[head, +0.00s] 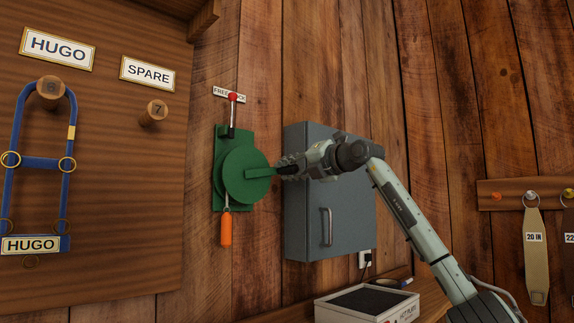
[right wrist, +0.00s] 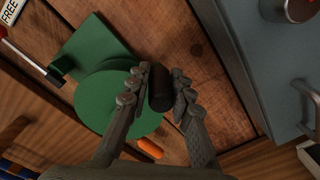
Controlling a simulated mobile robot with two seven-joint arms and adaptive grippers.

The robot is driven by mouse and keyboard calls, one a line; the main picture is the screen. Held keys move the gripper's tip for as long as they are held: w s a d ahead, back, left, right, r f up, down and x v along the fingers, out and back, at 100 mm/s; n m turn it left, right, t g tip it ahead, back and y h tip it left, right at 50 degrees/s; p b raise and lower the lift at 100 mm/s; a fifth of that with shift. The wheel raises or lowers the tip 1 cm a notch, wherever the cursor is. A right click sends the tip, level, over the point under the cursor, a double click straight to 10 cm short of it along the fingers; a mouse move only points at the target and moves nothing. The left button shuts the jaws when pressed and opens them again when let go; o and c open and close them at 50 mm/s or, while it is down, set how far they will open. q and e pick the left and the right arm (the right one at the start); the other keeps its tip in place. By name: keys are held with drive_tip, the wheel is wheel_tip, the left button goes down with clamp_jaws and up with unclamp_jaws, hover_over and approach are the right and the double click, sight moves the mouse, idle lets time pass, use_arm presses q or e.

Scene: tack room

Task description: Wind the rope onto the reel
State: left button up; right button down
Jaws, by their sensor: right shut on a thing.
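The green reel (head: 243,186) is a round drum on a green plate fixed to the plank wall. A green crank arm runs right from its middle to a black handle (right wrist: 160,92). My right gripper (head: 286,168) is shut on this handle, with one finger on each side in the right wrist view (right wrist: 163,82). An orange grip (head: 226,229) hangs just below the reel's plate; little of the rope shows. A lever with a red knob (head: 233,97) stands upright above the reel, partly covering its FREE/LOCK label (head: 219,92). My left gripper is out of view.
A grey cabinet (head: 300,215) is on the wall just right of the reel, close behind my right gripper. A board (head: 110,200) with pegs and a blue halter (head: 42,162) is at left. A box (head: 367,303) sits on a ledge below.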

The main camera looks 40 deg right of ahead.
drive_tip(key=shift+w+f, duration=0.1)
drive_tip(key=shift+f, duration=0.5)
drive_tip(key=c, duration=1.3)
unclamp_jaws()
drive_tip(key=shift+r, duration=0.1)
drive_tip(key=shift+s, duration=0.25)
drive_tip(key=s, duration=1.1)
drive_tip(key=shift+s+d+r, duration=0.2)
drive_tip(key=shift+d, duration=0.15)
drive_tip(key=shift+s, duration=0.1)
